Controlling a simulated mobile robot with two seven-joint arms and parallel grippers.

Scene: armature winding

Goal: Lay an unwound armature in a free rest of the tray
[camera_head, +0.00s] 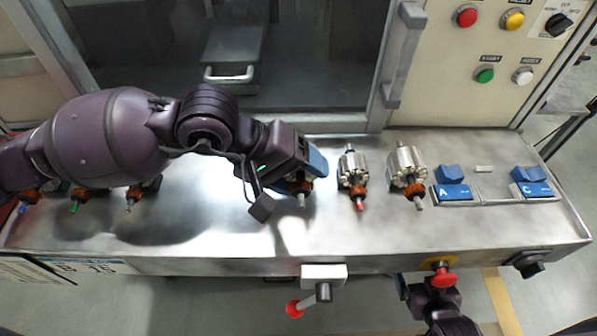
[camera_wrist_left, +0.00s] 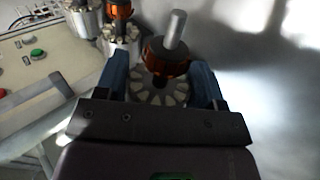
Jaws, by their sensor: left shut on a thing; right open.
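My left gripper (camera_head: 300,172) is shut on an armature (camera_head: 301,188), with its blue fingers on both sides of the core. In the left wrist view this armature (camera_wrist_left: 165,75) shows a pale slotted core, a copper-orange commutator and a grey shaft. Its far side is hidden by the gripper. Blue rests marked A (camera_head: 454,191) and C (camera_head: 534,188) look empty. My right gripper (camera_head: 425,289) is low, in front of the bench, and open.
More armatures, with blue (camera_head: 30,198), green (camera_head: 78,200) and grey (camera_head: 133,197) tips, sit at the left, partly hidden by my left arm. A red stop button (camera_head: 443,273) and red-knobbed lever (camera_head: 296,309) are at the front edge. A button panel (camera_head: 495,45) stands behind.

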